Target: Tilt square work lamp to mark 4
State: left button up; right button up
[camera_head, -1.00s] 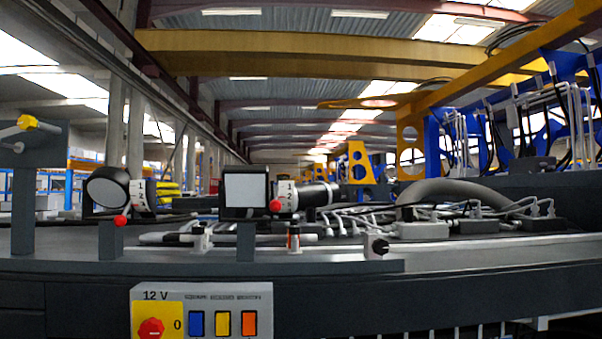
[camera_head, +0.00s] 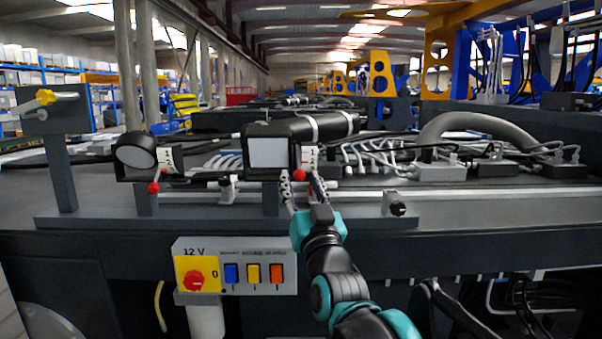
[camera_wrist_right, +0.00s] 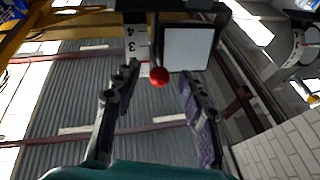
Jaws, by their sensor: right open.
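The square work lamp (camera_head: 268,152) has a black housing and a pale square face, and stands on a post at the rail. A red ball knob (camera_head: 299,175) sits at its lower right, by a white scale (camera_head: 309,155). In the right wrist view the lamp face (camera_wrist_right: 187,48) is upper right, and the scale (camera_wrist_right: 137,42) shows 4 and 3 with a red line beyond the 3. My right gripper (camera_head: 302,187) is open just below the lamp. In its wrist view the red knob (camera_wrist_right: 159,75) lies between the spread fingertips (camera_wrist_right: 160,84), apparently untouched. My left gripper is out of view.
A round lamp (camera_head: 136,158) with its own red knob (camera_head: 153,188) stands left. A 12 V switch panel (camera_head: 235,266) hangs below the rail, and a black knob (camera_head: 397,209) is right. Cables lie behind.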

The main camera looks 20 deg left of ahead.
jog(key=shift+x, duration=1.05)
grip_shut()
